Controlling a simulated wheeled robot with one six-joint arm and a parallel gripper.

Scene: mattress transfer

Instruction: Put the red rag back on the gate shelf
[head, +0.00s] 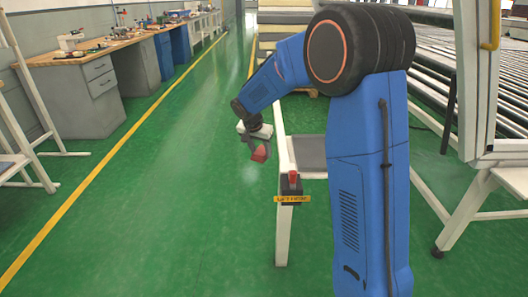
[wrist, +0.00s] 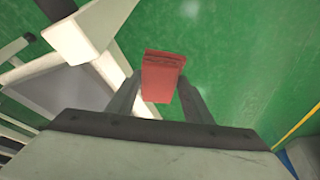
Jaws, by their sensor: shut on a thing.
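The red rag (head: 260,153) is a small folded red cloth at the end of my arm in the head view. It also shows in the wrist view (wrist: 162,78), between the two fingers. My gripper (head: 256,148) is shut on it and holds it in the air over the green floor, just left of a white frame. The frame carries a grey shelf surface (head: 311,152), partly hidden behind my blue arm. In the wrist view the grey surface (wrist: 75,85) lies left of my gripper (wrist: 160,95), beside white bars.
A red-topped switch box (head: 291,185) with a yellow label sits on the white frame's front. Workbenches (head: 85,55) line the left wall. A roller conveyor (head: 440,60) stands at the right, and stacked mattresses (head: 285,18) stand at the back. The green aisle at the left is clear.

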